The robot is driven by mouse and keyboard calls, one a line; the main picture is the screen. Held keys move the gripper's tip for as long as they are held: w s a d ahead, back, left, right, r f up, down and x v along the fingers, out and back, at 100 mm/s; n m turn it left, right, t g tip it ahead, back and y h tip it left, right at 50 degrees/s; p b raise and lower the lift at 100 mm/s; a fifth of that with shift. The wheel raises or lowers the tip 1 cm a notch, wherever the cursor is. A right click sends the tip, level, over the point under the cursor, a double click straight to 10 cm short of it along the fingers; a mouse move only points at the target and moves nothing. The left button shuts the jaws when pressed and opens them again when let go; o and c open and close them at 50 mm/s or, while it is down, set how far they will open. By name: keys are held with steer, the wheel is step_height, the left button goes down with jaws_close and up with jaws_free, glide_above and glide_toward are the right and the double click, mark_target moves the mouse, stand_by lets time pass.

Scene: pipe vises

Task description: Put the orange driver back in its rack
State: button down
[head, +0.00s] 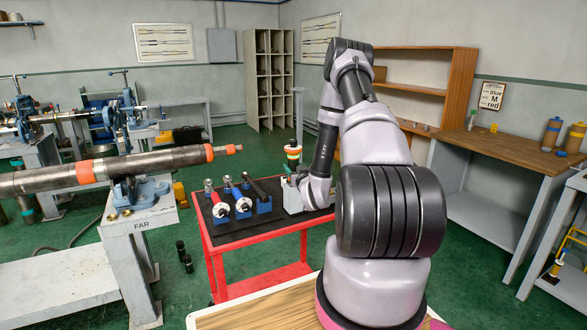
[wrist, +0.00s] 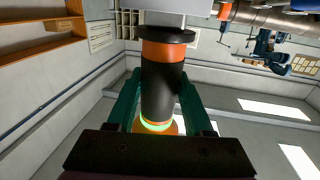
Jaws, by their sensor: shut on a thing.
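The orange driver (wrist: 163,50) is black with orange bands and a glowing green ring. In the wrist view it stands between the two teal fingers of my gripper (wrist: 159,85), which is shut on it. That view is upside down, with ceiling lights low in the picture. A black flange and a pale grey block (wrist: 175,5) are at the driver's far end; whether they touch cannot be told. In the head view the driver (head: 293,151) looks upright above a pale block (head: 291,198) on the red cart.
The red cart (head: 250,239) has a dark top with red, blue and black tools (head: 220,205) in blue holders left of the pale block. A large pipe (head: 120,167) rests on a vise at the left. A wooden bench (head: 500,149) stands right.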

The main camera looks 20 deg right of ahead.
steer(key=shift+f, duration=0.5)
stand_by(1.0)
steer(key=shift+c, duration=1.1)
jaws_free()
steer(key=shift+s+f, duration=0.1)
steer(key=shift+s, duration=0.2)
steer(key=s+a, duration=0.1)
steer(key=s, duration=0.9)
steer(key=shift+a, duration=0.2)
